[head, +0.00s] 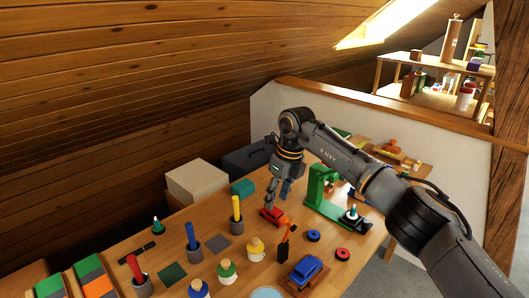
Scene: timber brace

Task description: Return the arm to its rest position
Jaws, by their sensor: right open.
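My right arm comes in from the lower right and reaches over the wooden table (217,262). Its gripper (278,197) points down, open, with nothing visible between its fingers. A small red piece (270,215) lies just below the fingertips; I cannot tell whether they touch it. An orange piece with a dark base (285,233) stands just in front of the red one. My left gripper is not in view.
A green stand (318,187) is close to the right of the gripper. Grey cups with coloured pegs (237,224), a blue block (306,269) and a red ring (343,254) are on the table. Boxes (197,181) stand behind. A sloped timber ceiling (130,70) hangs over the left.

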